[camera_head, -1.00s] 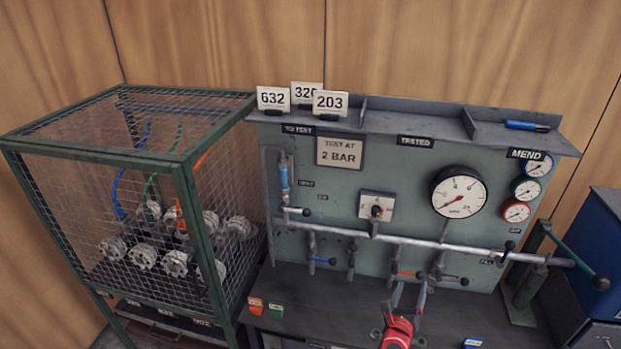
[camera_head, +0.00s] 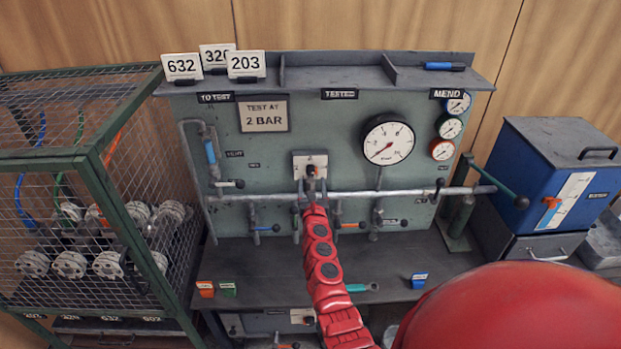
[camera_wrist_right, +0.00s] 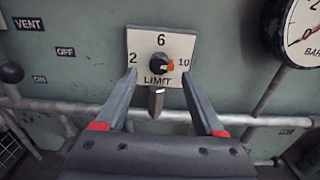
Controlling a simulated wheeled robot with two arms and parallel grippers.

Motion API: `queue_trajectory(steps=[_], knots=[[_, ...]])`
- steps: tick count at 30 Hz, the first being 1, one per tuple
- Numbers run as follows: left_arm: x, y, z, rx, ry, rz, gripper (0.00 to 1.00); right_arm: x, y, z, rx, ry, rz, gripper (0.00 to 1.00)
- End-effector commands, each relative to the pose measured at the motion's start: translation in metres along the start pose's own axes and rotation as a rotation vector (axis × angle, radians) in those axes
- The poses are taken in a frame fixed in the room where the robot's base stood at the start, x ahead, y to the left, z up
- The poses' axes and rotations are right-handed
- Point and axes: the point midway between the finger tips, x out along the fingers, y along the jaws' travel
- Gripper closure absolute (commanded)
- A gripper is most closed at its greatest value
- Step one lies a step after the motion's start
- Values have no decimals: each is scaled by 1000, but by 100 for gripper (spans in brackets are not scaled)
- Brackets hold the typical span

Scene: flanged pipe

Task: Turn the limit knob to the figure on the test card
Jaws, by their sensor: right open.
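The limit knob (camera_wrist_right: 157,72) is a small black knob on a white plate marked 2, 6 and 10, with LIMIT below. An orange mark shows on its right side, toward the 10. The knob plate also shows in the head view (camera_head: 310,161). The test card (camera_head: 264,115) on the panel reads TEST AT 2 BAR. My right gripper (camera_wrist_right: 159,90) is open, its fingers pointing at the plate, one on each side of the knob. In the head view my right gripper (camera_head: 312,188) partly covers the knob's lower area. My left gripper is out of view.
A pale horizontal pipe (camera_head: 260,197) with several valve levers runs below the knob. A big pressure gauge (camera_head: 388,141) is to its right. A mesh cage (camera_head: 98,160) stands left, a blue box (camera_head: 545,178) right.

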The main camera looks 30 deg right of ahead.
Motion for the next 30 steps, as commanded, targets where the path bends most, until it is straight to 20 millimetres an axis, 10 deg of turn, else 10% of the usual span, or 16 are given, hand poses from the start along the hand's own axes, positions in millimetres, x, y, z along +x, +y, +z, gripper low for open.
queue_trajectory(steps=[10, 24, 30], knots=[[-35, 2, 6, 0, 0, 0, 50, 51, 2, -2, 0, -4, 3, 30], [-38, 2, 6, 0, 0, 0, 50, 60, 0, 0, -1, 0, 1, 30], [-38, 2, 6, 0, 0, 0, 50, 60, 1, 0, 0, 0, 1, 66]])
